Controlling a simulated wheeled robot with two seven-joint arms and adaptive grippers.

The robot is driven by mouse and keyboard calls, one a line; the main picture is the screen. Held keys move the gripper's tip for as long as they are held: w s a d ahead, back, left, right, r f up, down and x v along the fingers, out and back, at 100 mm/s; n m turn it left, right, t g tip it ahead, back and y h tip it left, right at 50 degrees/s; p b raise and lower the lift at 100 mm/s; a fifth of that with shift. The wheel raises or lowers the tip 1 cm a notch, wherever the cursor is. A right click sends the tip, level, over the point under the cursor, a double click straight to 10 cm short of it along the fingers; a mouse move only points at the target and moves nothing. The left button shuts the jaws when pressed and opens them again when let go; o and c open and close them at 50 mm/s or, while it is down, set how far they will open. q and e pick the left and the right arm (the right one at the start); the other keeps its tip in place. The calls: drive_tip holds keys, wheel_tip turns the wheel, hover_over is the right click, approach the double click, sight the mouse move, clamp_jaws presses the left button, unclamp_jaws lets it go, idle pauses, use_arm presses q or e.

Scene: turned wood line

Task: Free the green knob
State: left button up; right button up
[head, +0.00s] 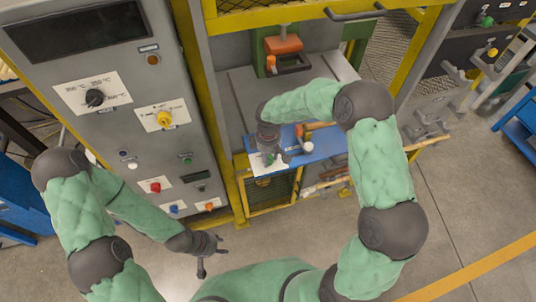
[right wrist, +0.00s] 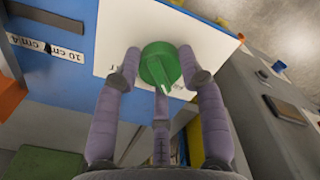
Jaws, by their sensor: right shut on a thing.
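The green knob (right wrist: 158,64) sits on a white plate (right wrist: 118,32) in the right wrist view, with a pale pointer ridge on its face. My right gripper (right wrist: 160,72) has its fingers around the knob, shut on it. In the head view the right gripper (head: 269,155) is over the left end of the blue panel, on the white plate (head: 268,187), and mostly covers the knob. My left gripper (head: 209,258) is empty, with fingers spread apart, above the floor in front of the grey cabinet.
The blue panel (head: 325,146) sits in a yellow-framed machine with an orange block (head: 283,45) above it. At left stands the grey cabinet (head: 92,140) with a black knob (head: 95,97), a yellow knob (head: 164,118) and several buttons. Open floor lies in front.

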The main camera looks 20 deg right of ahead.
sight(269, 157)
drive_tip(key=shift+s+f+n, duration=0.15)
drive_tip(key=shift+n, duration=0.35)
drive_tip(key=o, duration=1.2)
drive_tip(key=shift+d, duration=0.1)
drive_tip(key=shift+c, duration=0.2)
drive_tip(key=shift+r, duration=0.2)
drive_tip(key=shift+r, duration=0.25)
wheel_tip(269, 157, up, 11)
drive_tip(key=shift+r, duration=0.15)
